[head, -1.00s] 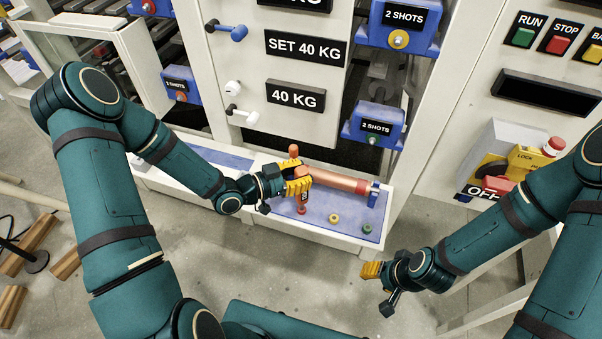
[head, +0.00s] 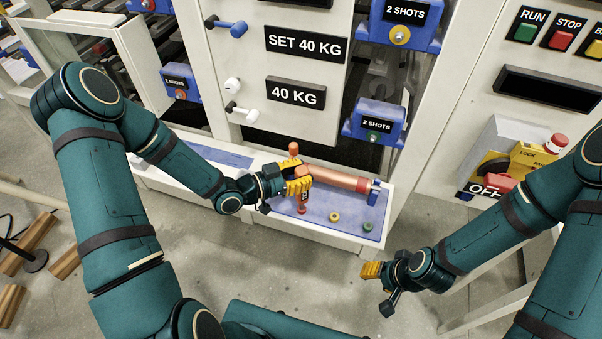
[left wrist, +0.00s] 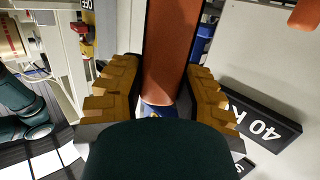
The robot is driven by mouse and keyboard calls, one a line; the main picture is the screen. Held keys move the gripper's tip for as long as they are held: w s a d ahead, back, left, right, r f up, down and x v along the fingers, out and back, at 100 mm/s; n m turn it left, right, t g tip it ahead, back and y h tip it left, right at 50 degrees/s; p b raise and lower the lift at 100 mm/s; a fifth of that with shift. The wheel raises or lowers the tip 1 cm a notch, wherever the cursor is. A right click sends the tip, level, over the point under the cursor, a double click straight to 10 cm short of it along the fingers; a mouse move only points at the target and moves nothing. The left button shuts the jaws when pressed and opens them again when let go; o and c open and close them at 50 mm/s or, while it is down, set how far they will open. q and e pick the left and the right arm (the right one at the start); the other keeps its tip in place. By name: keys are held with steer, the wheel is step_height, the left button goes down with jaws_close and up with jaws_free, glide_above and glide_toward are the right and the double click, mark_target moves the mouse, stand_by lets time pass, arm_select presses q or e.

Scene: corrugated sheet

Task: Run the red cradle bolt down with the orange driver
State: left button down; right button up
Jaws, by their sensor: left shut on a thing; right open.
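The orange driver (head: 294,149) stands about upright over the blue-floored tray, its orange top showing above my left gripper (head: 299,184). My left gripper is shut on it. The red cradle bolt (head: 301,209) shows below the fingers, at the driver's lower end; whether the driver is seated on it is too small to tell. In the left wrist view an orange-brown bar (left wrist: 166,50) shows between my left fingers (left wrist: 160,92); I cannot tell whether it is the driver or the copper cylinder. My right gripper (head: 371,270) is open and empty, in front of the tray.
A copper-coloured cylinder (head: 340,180) lies to the right of my left gripper, towards a blue bracket (head: 374,192). A yellow ring-shaped piece (head: 334,217) and a green one (head: 367,227) are on the tray (head: 345,240). The panel (head: 300,130) rises behind. Floor in front is clear.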

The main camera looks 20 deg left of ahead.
arm_select(q)
steer(key=shift+f, duration=0.25)
steer(key=shift+r, duration=0.15)
steer(key=shift+r+p, duration=0.45)
steer(key=shift+r, duration=0.3)
stand_by(0.3)
steer(key=shift+r, duration=0.1)
